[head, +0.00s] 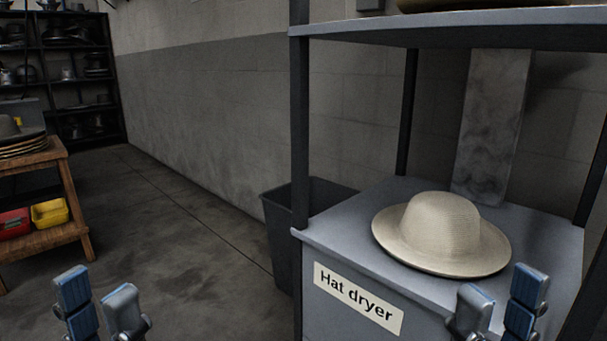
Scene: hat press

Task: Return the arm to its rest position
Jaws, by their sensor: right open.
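My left gripper (103,300) shows at the bottom left of the head view, in front of the floor. Its two blue-and-grey fingers stand a little apart with nothing seen between them. My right gripper (497,302) shows at the bottom right, in front of the hat dryer. It is open and empty. A cream straw hat (441,236) rests brim down on the grey top of the hat dryer (340,232), beyond the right gripper and apart from it. The lower parts of both arms are out of view.
A shelf (470,28) on dark posts stands above the dryer. A dark bin (282,235) stands left of it. A wooden bench (50,155) with hats, a red bin (14,223) and a yellow bin (50,212) is at left. The floor between is clear.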

